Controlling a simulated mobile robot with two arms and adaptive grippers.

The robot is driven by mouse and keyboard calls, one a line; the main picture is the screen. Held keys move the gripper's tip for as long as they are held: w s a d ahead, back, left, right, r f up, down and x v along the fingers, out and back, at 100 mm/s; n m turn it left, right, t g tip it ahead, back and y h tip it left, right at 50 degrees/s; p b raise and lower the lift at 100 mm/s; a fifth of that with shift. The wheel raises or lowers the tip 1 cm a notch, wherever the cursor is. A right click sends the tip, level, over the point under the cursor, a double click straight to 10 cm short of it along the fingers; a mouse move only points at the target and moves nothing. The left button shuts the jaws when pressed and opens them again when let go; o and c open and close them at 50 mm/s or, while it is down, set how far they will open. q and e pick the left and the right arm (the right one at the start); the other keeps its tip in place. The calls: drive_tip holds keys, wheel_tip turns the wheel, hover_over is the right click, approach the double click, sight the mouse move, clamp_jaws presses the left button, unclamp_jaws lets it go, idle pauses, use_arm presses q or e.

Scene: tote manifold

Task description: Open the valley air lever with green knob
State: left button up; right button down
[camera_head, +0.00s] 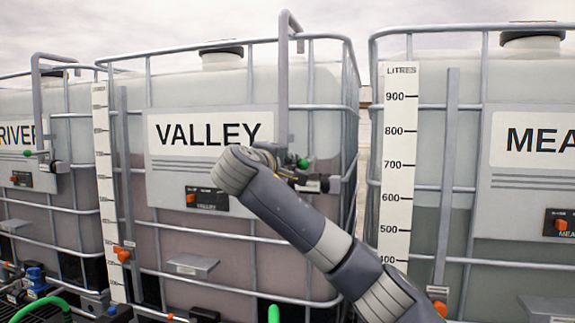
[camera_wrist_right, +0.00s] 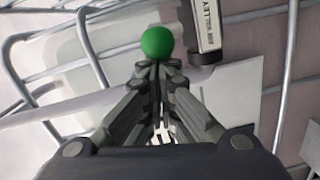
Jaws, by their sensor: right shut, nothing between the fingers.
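The Valley tote's white sign (camera_head: 207,131) reads VALLEY in the head view. The green knob (camera_head: 303,163) shows at its right side, just right of the grey vertical pipe (camera_head: 284,90). In the right wrist view the green ball knob (camera_wrist_right: 157,42) lies straight ahead of my right gripper (camera_wrist_right: 157,66), whose fingers are closed together. The fingertips are at the lower edge of the knob; I cannot tell whether they touch it. Nothing is between the fingers. My right arm hides part of the lever and valve in the head view. My left gripper is out of view.
Metal cage bars (camera_head: 255,238) surround the tote. A small black plate with an orange part (camera_head: 191,198) sits below the sign. The River tote (camera_head: 17,230) stands to the left, another tote (camera_head: 493,285) to the right, with a narrow gap between it and Valley.

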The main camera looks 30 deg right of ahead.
sight(305, 164)
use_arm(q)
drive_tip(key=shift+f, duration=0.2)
use_arm(e)
drive_tip(key=shift+s+f, duration=0.1)
